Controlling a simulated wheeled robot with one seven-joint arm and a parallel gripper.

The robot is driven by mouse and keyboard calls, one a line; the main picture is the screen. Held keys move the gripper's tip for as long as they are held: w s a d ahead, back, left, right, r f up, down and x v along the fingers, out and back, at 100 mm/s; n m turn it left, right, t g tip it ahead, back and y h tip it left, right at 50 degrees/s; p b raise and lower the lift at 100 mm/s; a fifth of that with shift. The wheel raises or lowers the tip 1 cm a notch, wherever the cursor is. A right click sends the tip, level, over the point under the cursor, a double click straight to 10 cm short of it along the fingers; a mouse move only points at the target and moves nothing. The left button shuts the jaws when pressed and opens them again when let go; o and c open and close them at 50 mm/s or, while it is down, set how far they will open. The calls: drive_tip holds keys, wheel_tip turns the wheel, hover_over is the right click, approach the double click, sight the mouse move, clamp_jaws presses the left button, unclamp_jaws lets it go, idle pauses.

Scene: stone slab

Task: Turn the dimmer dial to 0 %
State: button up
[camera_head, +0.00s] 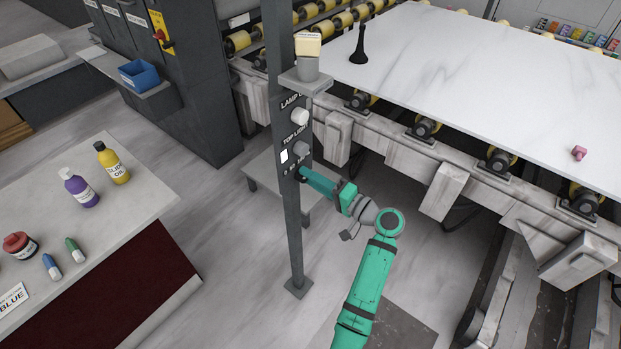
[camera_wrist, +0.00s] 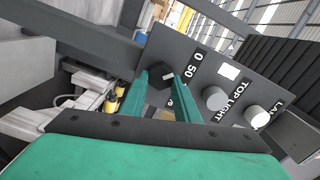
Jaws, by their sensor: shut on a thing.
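The black dimmer dial (camera_wrist: 158,84) sits on the dark control panel (camera_wrist: 190,50). My gripper (camera_wrist: 167,80) is shut on the dial, one green finger on each side of it. A pale mark shows on the dial's lower right edge; its exact reading is not clear. The printed scale beside the dial shows 0 and 50, and the rest is hidden by a finger. In the head view my gripper (camera_head: 304,173) reaches the lower part of the panel on the grey post (camera_head: 291,225), and the dial is hidden there.
Above the dial are a round knob labelled TOP LIGHT (camera_head: 301,148), a white switch plate (camera_head: 284,155) and a pale lamp knob (camera_head: 299,116). The stone slab (camera_head: 460,70) on rollers lies to the right.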

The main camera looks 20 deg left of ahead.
drive_tip(key=shift+n, duration=1.5)
drive_tip(key=o, duration=1)
drive_tip(key=shift+o, duration=0.2)
drive_tip(key=v, duration=1)
drive_tip(key=shift+s+d, duration=0.2)
drive_tip(key=shift+d, duration=0.15)
drive_tip(key=shift+r, duration=0.1)
